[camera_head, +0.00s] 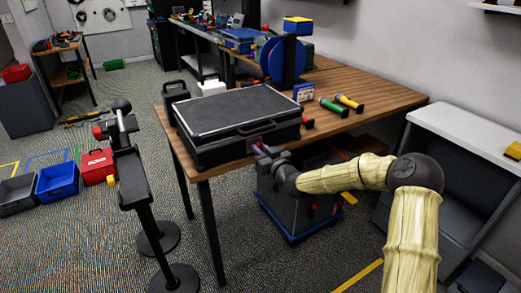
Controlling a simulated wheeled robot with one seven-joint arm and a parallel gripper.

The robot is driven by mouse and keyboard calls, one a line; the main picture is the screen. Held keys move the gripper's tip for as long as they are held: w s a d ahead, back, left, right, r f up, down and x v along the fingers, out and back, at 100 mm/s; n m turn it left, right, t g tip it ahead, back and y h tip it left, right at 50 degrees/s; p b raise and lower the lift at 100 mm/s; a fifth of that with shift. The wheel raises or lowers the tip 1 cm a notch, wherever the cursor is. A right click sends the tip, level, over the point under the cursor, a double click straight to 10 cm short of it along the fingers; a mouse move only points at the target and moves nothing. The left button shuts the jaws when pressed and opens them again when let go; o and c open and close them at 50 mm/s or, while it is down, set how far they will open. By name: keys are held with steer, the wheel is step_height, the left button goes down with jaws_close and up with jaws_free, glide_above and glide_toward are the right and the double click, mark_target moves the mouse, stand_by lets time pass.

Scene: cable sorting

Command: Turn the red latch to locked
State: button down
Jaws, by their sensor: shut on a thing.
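A black case (240,108) lies closed on the wooden table (365,97), its handle facing me. My gripper (261,151) is at the lower front of the case, just below the handle side. It is shut on a small reddish-pink piece at its tips, which looks like the red latch (258,147). The fingers hide most of this piece, and it is too small to tell which way it is turned. My arm comes in from the lower right.
A dark stand (134,172) is to the left. A grey box (290,205) sits under the table. Bins (58,181) are on the left floor.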

steer(key=shift+m, duration=0.5)
steer(key=m, duration=0.5)
steer(key=f+m, duration=0.1)
steer(key=m, duration=0.5)
steer(key=d+m, duration=0.1)
steer(key=m, duration=0.5)
steer(key=shift+w+d+f, duration=0.1)
steer(key=shift+w+f, duration=0.15)
steer(key=shift+w, duration=0.15)
steer(key=c, duration=1.4)
jaws_free()
steer(key=shift+s, duration=0.1)
